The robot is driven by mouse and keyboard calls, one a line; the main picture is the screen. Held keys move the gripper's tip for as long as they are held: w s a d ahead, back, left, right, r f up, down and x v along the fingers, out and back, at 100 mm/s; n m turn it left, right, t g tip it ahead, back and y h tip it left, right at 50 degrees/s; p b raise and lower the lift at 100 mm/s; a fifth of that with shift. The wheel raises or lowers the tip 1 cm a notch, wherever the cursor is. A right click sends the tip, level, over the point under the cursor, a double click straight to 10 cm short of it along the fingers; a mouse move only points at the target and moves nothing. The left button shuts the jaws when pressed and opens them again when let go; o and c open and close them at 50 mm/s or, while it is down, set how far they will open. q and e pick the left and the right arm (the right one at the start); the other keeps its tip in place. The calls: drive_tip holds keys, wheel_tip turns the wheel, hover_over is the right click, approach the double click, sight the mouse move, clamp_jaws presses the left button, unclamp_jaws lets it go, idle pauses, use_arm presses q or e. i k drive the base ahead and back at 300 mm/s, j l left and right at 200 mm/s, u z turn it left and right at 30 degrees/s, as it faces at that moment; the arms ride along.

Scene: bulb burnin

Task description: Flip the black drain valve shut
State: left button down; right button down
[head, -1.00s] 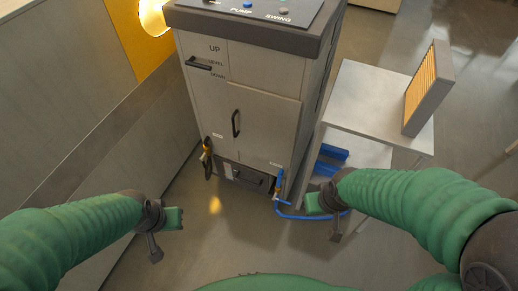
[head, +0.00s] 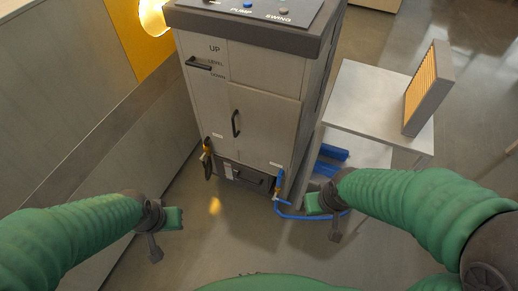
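The grey cabinet (head: 262,120) stands ahead of me. Low on its left front is a brass fitting with a black part (head: 208,165) hanging down, which looks like the black drain valve; it is too small to tell how its handle is set. Low on the right is a blue-handled valve (head: 279,182) with a blue hose (head: 298,216). My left gripper (head: 166,234) is open and empty, nearer to me and lower left of the black valve, well apart from it. My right gripper (head: 324,217) is open and empty, in front of the hose in the picture.
A grey side table (head: 362,108) with an orange-faced filter panel (head: 427,90) stands right of the cabinet. A blue object (head: 331,153) shows beneath it. A low wall (head: 100,145) runs along the left. The floor (head: 240,240) between my arms is clear.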

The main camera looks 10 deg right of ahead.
sight(204, 154)
drive_tip(key=i+j+z, duration=0.3)
drive_tip(key=i+j, duration=0.6)
drive_tip(key=j, duration=0.05)
